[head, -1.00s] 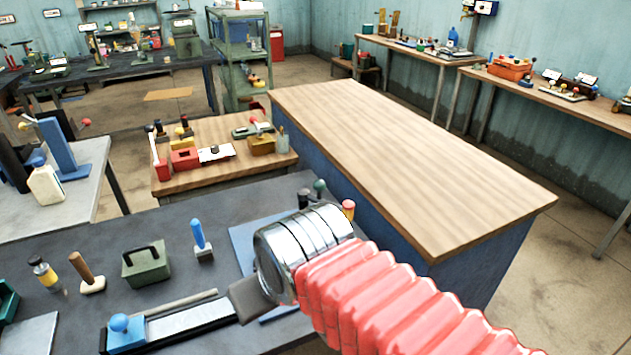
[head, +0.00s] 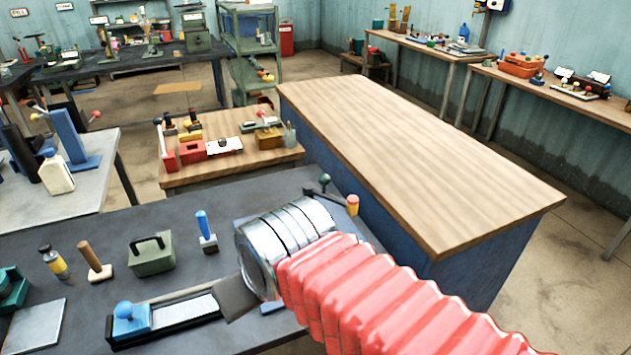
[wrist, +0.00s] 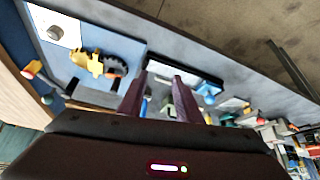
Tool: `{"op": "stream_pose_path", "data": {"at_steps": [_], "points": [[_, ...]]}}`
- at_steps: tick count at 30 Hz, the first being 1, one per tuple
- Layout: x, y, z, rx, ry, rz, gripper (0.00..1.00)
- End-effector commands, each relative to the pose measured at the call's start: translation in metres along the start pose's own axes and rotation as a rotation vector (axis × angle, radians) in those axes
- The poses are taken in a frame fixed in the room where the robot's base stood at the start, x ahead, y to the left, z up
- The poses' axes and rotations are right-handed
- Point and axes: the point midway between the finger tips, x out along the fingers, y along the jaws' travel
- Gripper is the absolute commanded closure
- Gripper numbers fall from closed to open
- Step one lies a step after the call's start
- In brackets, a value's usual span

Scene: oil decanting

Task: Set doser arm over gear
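My gripper (wrist: 160,82) shows in the wrist view as two dark fingers, spread apart with nothing between them. In the head view one flat grey finger (head: 235,298) shows beside my silver wrist, above the dark bench. The wrist view shows a dark toothed gear (wrist: 116,68) beside a yellow toothed part (wrist: 86,62) on a blue plate (wrist: 62,75). They lie left of the fingertips, apart from them. I cannot tell for sure which part is the doser arm. A handle with a red and yellow knob (wrist: 34,68) stands at the plate's edge. My wrist hides the gear in the head view.
A blue-knobbed slide (head: 160,320) lies on the dark bench (head: 110,235) near the grey finger. A green box with a handle (head: 151,254), a blue-handled tool (head: 204,230) and a wooden-handled tool (head: 94,261) stand behind it. The large wooden tabletop (head: 420,160) is clear.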

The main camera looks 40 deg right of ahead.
Motion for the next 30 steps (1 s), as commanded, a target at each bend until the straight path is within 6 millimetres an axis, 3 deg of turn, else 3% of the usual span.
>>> {"op": "stream_pose_path", "data": {"at_steps": [9,17,23,30], "points": [[0.0,0.0,0.0,0.0,0.0,0.0,0.69],[0.008,0.014,-0.013,0.012,0.027,0.033,0.53],[0.031,0.062,-0.05,0.034,0.122,0.139,0.53],[0.061,0.139,-0.098,0.03,0.269,0.283,0.53]]}}
